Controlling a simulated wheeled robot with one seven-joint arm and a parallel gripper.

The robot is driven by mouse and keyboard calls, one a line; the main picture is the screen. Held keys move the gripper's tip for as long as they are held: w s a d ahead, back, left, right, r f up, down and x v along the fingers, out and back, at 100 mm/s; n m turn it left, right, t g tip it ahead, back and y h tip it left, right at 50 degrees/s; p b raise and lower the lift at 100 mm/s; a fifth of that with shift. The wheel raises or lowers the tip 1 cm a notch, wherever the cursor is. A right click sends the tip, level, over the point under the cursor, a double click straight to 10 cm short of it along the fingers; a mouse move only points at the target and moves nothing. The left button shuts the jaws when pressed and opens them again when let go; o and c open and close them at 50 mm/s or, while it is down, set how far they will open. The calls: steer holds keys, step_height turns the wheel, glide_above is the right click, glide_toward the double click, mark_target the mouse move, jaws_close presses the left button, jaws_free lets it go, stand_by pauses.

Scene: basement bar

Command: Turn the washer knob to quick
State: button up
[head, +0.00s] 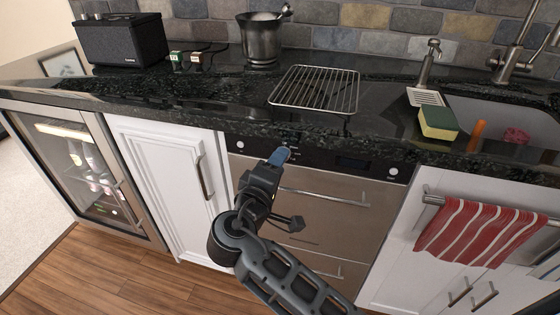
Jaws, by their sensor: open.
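The washer (322,213) is a steel-fronted unit under the dark counter, with a black control panel (322,160) along its top edge. Small pale marks show on the panel just above my gripper. The knob itself cannot be made out clearly; it may be dark on the dark panel or hidden by my gripper. Whether the tip touches the panel cannot be told.
The counter edge overhangs the panel closely. A bar handle (325,195) crosses the washer front below. On the counter are a wire rack (316,90), a metal bucket (262,40) and a black speaker (122,42). A striped towel (480,235) hangs at right. Wooden floor (150,275) is clear at left.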

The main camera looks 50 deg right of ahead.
steer(key=v, duration=0.5)
steer(key=shift+s+a, duration=0.1)
steer(key=shift+a, duration=0.3)
steer(key=shift+f, duration=0.1)
steer(key=s+a+f+n+t+y+p, duration=0.1)
steer(key=s+a+f+n+t+y, duration=0.15)
steer(key=s+a+f+y, duration=0.3)
steer(key=s+a+f+n+t+y+p, duration=0.2)
steer(key=s+a+f+t+y, duration=0.1)
steer(key=s+f+y, duration=0.4)
steer(key=s+a+r+m+t+y+p, duration=0.1)
steer(key=s+a+r+m+t+y, duration=0.1)
steer(key=s+r, duration=0.6)
steer(key=s+a+r+m+t+y+p, duration=0.1)
steer(key=s+a+r+m+t+y, duration=0.1)
steer(key=s+r, duration=0.6)
step_height(320, 180, up, 2)
steer(key=shift+a+r+m, duration=0.15)
steer(key=shift+a+m, duration=0.35)
steer(key=shift+m, duration=0.25)
steer(key=shift+t, duration=0.25)
